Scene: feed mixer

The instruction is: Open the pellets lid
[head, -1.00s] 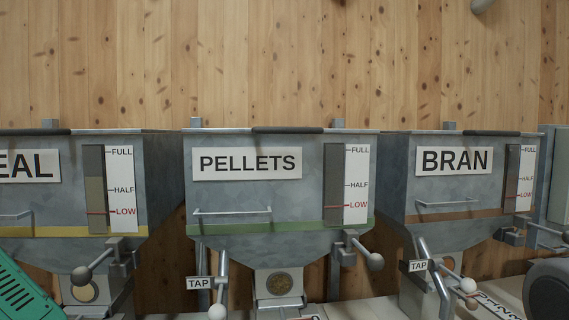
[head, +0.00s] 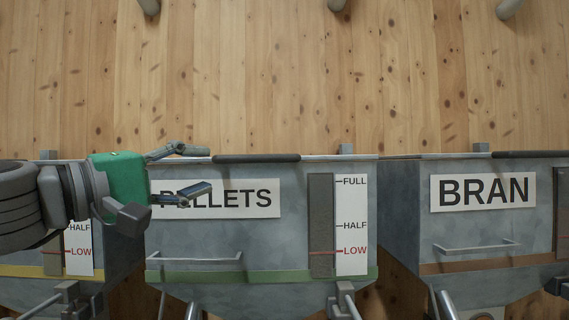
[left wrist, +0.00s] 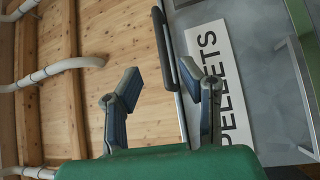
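The pellets hopper (head: 210,235) is a grey metal bin with a green stripe and a PELLETS label (head: 235,198). Its lid shows edge-on along the top, with a dark bar handle (head: 257,158) on the front edge. The bar also shows in the left wrist view (left wrist: 162,45). My left gripper (head: 197,168) is open at the hopper's top left, its fingers spread above and below the lid edge, left of the bar. In the left wrist view my left gripper (left wrist: 168,88) has the lid edge between its fingers, apparently empty. My right gripper is out of view.
The bran hopper (head: 470,235) stands to the right with its own dark bar (head: 530,154). A fixed front rail (head: 195,260) and a level gauge (head: 321,225) are on the pellets hopper. The wood wall (head: 300,80) is behind; grey pipes hang above.

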